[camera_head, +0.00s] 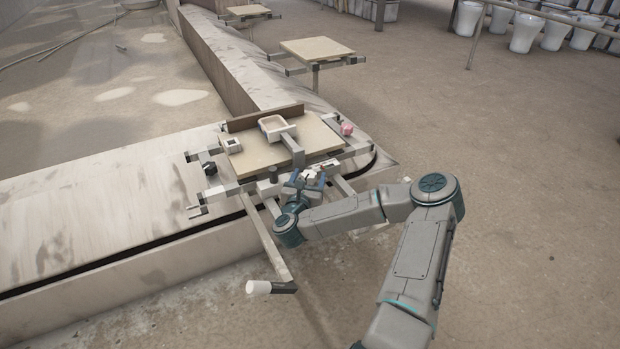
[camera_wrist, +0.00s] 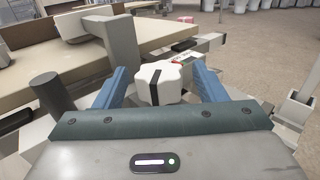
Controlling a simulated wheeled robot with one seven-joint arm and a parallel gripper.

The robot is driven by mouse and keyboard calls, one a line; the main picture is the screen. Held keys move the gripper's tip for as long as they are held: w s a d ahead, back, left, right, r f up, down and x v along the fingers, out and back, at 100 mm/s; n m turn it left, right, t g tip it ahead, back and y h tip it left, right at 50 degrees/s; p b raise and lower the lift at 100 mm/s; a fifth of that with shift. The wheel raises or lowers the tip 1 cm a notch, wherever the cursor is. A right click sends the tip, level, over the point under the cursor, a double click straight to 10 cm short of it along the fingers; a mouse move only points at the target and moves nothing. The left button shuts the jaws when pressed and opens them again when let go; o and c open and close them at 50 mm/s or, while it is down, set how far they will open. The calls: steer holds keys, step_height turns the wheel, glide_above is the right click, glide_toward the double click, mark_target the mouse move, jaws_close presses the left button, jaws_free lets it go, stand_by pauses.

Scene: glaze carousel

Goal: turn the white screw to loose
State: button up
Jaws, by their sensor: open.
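The white screw (camera_wrist: 158,84) is a lobed white knob with a dark stripe across it, seen in the middle of the wrist view. My gripper (camera_wrist: 158,90) is open, with one blue finger on each side of the knob. A gap seems to show on both sides, but I cannot tell whether either finger touches it. A scale with red and green marks (camera_wrist: 188,59) lies just behind the knob. In the head view my gripper (camera_head: 308,181) is at the near edge of the board (camera_head: 262,158), and the knob there is small and partly hidden.
A grey post (camera_wrist: 50,92) stands left of my gripper. A bar with a white handle (camera_head: 258,287) sticks out toward the front. Open floor lies to the right.

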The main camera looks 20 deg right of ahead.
steer(key=shift+w+d, duration=0.25)
steer(key=shift+w, duration=0.1)
steer(key=c, duration=1)
steer(key=shift+d, duration=0.15)
